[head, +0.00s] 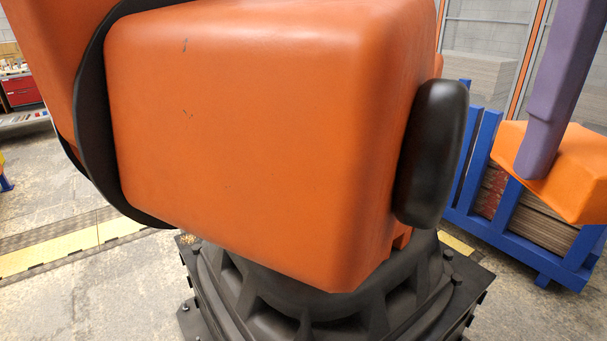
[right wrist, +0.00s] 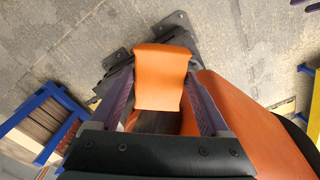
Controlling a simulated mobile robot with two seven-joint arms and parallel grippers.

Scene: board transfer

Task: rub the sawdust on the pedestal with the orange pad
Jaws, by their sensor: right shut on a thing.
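The orange pad (head: 568,185) is a block at the right of the head view, held in the air by a purple finger of my right gripper (head: 535,165). In the right wrist view the pad (right wrist: 162,75) sits between the two purple fingers of the right gripper (right wrist: 162,95), which is shut on it. The black pedestal (head: 300,325) stands at the bottom middle, largely hidden under a big orange machine. A small brownish patch (head: 187,239) shows at its left corner; I cannot tell if it is sawdust. My left gripper is out of view.
The big orange machine (head: 240,130), with a black rounded part (head: 432,150) on its right, fills the middle and blocks much of the view. A blue rack (head: 480,220) with stacked boards stands behind the pad. Grey floor (head: 80,300) is clear at the left.

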